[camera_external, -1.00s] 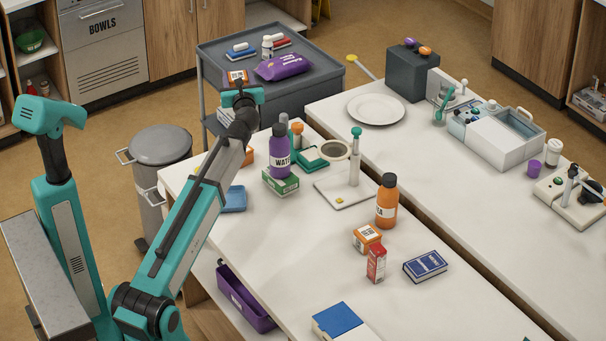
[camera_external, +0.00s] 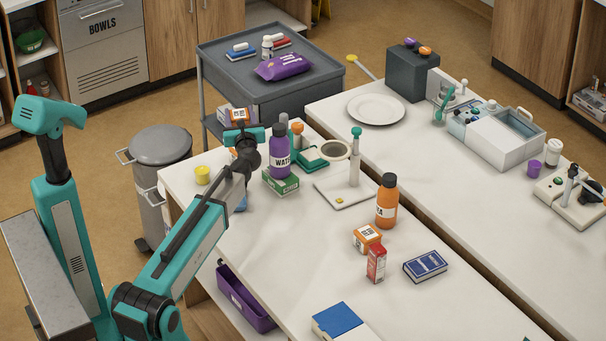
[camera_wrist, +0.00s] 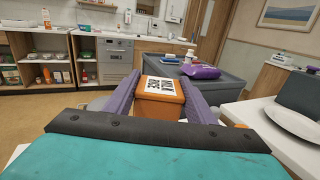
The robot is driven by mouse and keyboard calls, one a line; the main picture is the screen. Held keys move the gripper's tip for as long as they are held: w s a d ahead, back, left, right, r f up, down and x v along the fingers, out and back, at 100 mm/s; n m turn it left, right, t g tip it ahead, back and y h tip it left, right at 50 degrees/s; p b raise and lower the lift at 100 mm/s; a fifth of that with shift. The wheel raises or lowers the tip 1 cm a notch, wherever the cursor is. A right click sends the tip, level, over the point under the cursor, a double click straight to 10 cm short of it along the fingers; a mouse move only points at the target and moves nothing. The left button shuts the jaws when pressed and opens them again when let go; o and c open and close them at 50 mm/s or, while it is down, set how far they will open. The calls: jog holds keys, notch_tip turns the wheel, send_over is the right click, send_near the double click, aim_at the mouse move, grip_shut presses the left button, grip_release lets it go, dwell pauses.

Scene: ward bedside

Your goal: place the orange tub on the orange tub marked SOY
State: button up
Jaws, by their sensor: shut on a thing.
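My gripper (camera_external: 240,132) is shut on an orange tub (camera_external: 238,115) with a white label. It holds the tub up over the far left end of the near table. In the wrist view the tub (camera_wrist: 160,100) sits between the two purple fingers (camera_wrist: 158,100); its label is too small to read surely. Another orange tub (camera_external: 366,238) with a white lid label stands on the near table, right of centre. A bit of orange (camera_external: 234,154) shows behind my arm, mostly hidden. I cannot read which one says SOY.

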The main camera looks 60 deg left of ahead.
jog(key=shift+f, duration=0.1)
jog(key=shift+f, duration=1.9)
jog(key=shift+f+b, duration=0.35)
jog(key=shift+f, duration=1.6)
jog(key=shift+f, duration=0.2)
jog(key=o, duration=1.2)
jog(key=shift+r, duration=0.2)
jog(key=shift+b+v, duration=0.55)
jog(key=shift+v, duration=5.5)
